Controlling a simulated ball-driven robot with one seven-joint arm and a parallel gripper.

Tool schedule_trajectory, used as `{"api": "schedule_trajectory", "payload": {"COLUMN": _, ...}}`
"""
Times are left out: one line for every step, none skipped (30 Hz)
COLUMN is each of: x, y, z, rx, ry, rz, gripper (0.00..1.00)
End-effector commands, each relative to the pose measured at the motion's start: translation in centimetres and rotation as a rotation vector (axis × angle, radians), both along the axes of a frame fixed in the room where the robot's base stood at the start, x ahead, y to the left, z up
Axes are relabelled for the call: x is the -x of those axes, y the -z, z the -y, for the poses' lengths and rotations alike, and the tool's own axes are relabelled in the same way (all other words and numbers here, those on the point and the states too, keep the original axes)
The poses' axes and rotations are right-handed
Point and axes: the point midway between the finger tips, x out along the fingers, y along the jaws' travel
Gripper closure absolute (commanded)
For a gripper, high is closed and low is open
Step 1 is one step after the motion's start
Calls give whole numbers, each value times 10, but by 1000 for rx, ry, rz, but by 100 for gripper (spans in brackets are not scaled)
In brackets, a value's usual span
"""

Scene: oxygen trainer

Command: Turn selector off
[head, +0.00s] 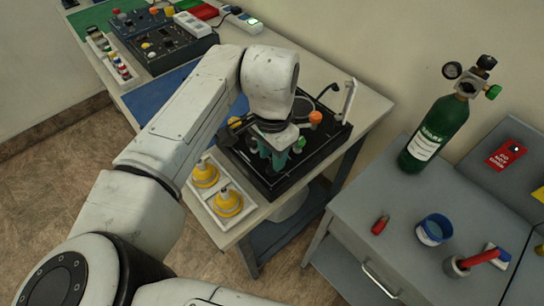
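A black trainer panel (238,163) lies on the table near its right end. An orange knob (316,118) stands at its back right, and a small green part (299,145) sits in front of that knob. I cannot tell which part is the selector; it may be hidden under my arm. My gripper (276,160) points down over the middle of the panel, with dark and teal finger parts close to its surface. Whether it touches or holds anything there, and whether it is open or shut, is not clear.
Two yellow items (229,202) sit in a white tray at the table's front edge. A grey cabinet (360,215) to the right bears a green oxygen cylinder (437,130), a blue-rimmed cup (433,230) and red items. Electrical panels (160,40) stand at the far left.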

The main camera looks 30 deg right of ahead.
Motion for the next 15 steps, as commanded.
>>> {"api": "schedule_trajectory", "payload": {"x": 0, "y": 6, "z": 0, "rx": 1, "ry": 0, "rz": -2, "gripper": 64}}
{"api": "schedule_trajectory", "payload": {"x": 0, "y": 10, "z": 1, "rx": 1, "ry": 0, "rz": -2, "gripper": 64}}
{"api": "schedule_trajectory", "payload": {"x": 0, "y": 14, "z": 1, "rx": 1, "ry": 0, "rz": -2, "gripper": 64}}
{"api": "schedule_trajectory", "payload": {"x": 0, "y": 16, "z": 1, "rx": 1, "ry": 0, "rz": -2, "gripper": 64}}
{"api": "schedule_trajectory", "payload": {"x": 0, "y": 19, "z": 1, "rx": 1, "ry": 0, "rz": -2, "gripper": 64}}
{"api": "schedule_trajectory", "payload": {"x": 0, "y": 21, "z": 0, "rx": 1, "ry": 0, "rz": -1, "gripper": 64}}
{"api": "schedule_trajectory", "payload": {"x": 0, "y": 22, "z": 0, "rx": 1, "ry": -1, "rz": -1, "gripper": 64}}
{"api": "schedule_trajectory", "payload": {"x": 0, "y": 23, "z": 0, "rx": 1, "ry": -1, "rz": 0, "gripper": 64}}
{"api": "schedule_trajectory", "payload": {"x": 0, "y": 24, "z": 0, "rx": 0, "ry": 0, "rz": 0, "gripper": 64}}
{"api": "schedule_trajectory", "payload": {"x": 0, "y": 25, "z": 0, "rx": 0, "ry": 0, "rz": 0, "gripper": 64}}
{"api": "schedule_trajectory", "payload": {"x": 0, "y": 25, "z": 0, "rx": 0, "ry": 0, "rz": 0, "gripper": 64}}
{"api": "schedule_trajectory", "payload": {"x": 0, "y": 25, "z": 0, "rx": 0, "ry": 0, "rz": 0, "gripper": 64}}
{"api": "schedule_trajectory", "payload": {"x": 0, "y": 25, "z": 0, "rx": 0, "ry": 0, "rz": 0, "gripper": 64}}
{"api": "schedule_trajectory", "payload": {"x": 0, "y": 25, "z": 0, "rx": 0, "ry": 0, "rz": 0, "gripper": 64}}
{"api": "schedule_trajectory", "payload": {"x": 0, "y": 25, "z": 0, "rx": 0, "ry": 0, "rz": 0, "gripper": 64}}
